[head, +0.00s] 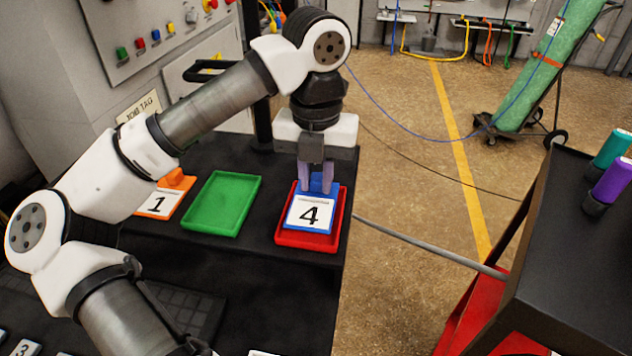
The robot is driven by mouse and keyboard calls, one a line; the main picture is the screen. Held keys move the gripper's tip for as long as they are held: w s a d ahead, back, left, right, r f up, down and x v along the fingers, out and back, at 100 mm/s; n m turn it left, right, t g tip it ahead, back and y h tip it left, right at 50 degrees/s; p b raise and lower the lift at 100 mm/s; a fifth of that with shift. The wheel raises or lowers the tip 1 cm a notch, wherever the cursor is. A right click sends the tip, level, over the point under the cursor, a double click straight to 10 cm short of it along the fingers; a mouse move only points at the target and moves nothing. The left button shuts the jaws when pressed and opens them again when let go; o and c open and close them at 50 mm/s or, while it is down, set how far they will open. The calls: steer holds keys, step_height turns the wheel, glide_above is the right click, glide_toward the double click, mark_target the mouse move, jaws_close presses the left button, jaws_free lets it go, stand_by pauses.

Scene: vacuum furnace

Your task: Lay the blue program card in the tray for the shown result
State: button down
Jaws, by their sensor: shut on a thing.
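The blue program card (311,213) carries a white label with the number 4. It is over the red tray (281,236) at the right of the black bench. My gripper (315,186) points down and is shut on the raised blue part at the card's back edge. The card appears within the red tray's outline; I cannot tell whether it touches the tray floor. The green tray (222,204), left of the red one, is empty. An orange card (158,203) labelled 1 lies further left, partly hidden by my arm. No shown result is readable here.
A panel with coloured buttons (150,38) stands behind the bench. More cards (22,347) show at the lower left edge. A dark cart (590,240) with teal and purple cylinders stands at right.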

mark_target(316, 182)
steer(key=shift+f, duration=1.05)
steer(key=shift+f, duration=0.2)
steer(key=c, duration=1.3)
jaws_free()
steer(key=shift+r, duration=0.1)
steer(key=shift+o, duration=0.2)
steer(key=shift+r, duration=0.65)
step_height(316, 182, up, 11)
steer(key=b, duration=0.1)
steer(key=shift+b, duration=0.35)
